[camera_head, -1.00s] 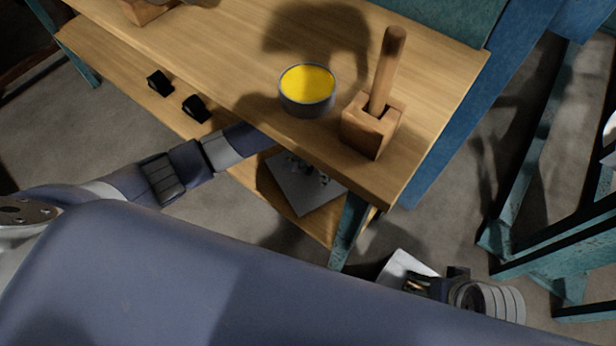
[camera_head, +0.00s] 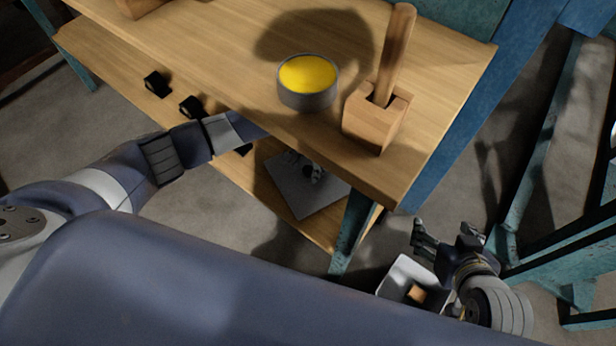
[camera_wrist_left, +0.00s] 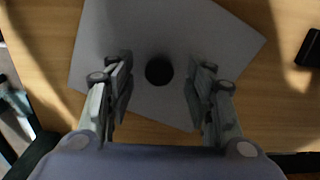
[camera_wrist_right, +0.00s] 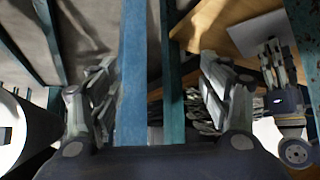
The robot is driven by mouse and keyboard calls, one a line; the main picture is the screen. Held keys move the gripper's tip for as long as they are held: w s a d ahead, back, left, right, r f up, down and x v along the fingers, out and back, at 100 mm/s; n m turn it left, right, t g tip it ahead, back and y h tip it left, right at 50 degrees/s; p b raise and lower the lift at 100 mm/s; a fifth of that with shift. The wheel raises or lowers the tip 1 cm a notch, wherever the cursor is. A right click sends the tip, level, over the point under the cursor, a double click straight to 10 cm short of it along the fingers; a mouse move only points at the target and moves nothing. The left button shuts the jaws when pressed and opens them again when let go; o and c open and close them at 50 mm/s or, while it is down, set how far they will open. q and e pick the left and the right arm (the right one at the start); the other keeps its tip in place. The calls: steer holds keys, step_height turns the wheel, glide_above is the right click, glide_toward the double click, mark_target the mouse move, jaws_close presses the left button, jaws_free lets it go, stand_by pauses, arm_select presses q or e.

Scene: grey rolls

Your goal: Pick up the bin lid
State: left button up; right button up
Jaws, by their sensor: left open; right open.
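The bin lid is a flat grey square plate (camera_head: 297,198) on the lower shelf under the workbench top. In the left wrist view the lid (camera_wrist_left: 205,45) has a round dark knob (camera_wrist_left: 159,71) at its middle. My left gripper (camera_wrist_left: 159,88) is open over the lid, one finger on each side of the knob and apart from it. In the head view my left gripper (camera_head: 312,170) is partly hidden by the bench top. My right gripper (camera_head: 450,238) is open and empty, beside a white open bin (camera_head: 396,272) on the floor.
A grey bowl with yellow contents (camera_head: 308,90) and a wooden block with an upright handle (camera_head: 376,115) stand on the bench top (camera_head: 220,60). Two small black objects (camera_head: 156,84) lie on the lower shelf. Blue-green metal frames (camera_head: 520,190) stand close to my right arm.

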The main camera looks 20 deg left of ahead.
arm_select(q)
step_height(320, 180, down, 2)
steer(key=shift+f+b, duration=0.1)
steer(key=shift+b, duration=0.25)
jaws_close()
arm_select(e)
steer(key=w+r+t, duration=0.1)
steer(key=w+a+r, duration=0.1)
steer(key=w+r+t, duration=0.1)
steer(key=shift+w+a+r+t+y, duration=0.25)
steer(key=shift+w+r+t+y, duration=0.05)
steer(key=shift+w, duration=0.05)
